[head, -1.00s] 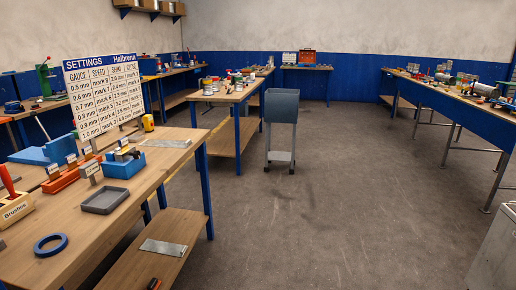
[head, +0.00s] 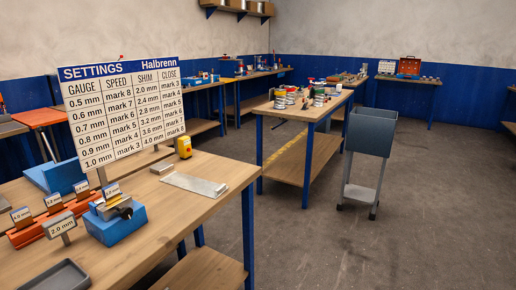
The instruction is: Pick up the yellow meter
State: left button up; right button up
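A small upright yellow object (head: 184,147) stands on the near wooden bench (head: 225,178), just right of the settings board. It looks like the yellow meter, with a small dark mark on its front. A silver block (head: 163,169) and a flat grey metal strip (head: 194,184) lie on the bench in front of it. Neither of my grippers shows in the head view.
The settings board (head: 122,108) stands left of the yellow object. A blue block fixture (head: 115,222), labelled orange holders (head: 28,235) and a grey tray (head: 55,277) sit nearer. A grey cart (head: 370,135) stands beyond; floor right of the bench is clear.

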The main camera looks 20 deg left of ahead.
aim_at(184, 143)
jog(key=i+u, duration=0.4)
jog(key=i+l+u, duration=0.2)
jog(key=u, duration=0.25)
jog(key=i+l+u, duration=0.25)
jog(key=u, duration=0.15)
jog(key=i+l+u, duration=0.2)
jog(key=u, duration=0.2)
jog(key=l, duration=0.1)
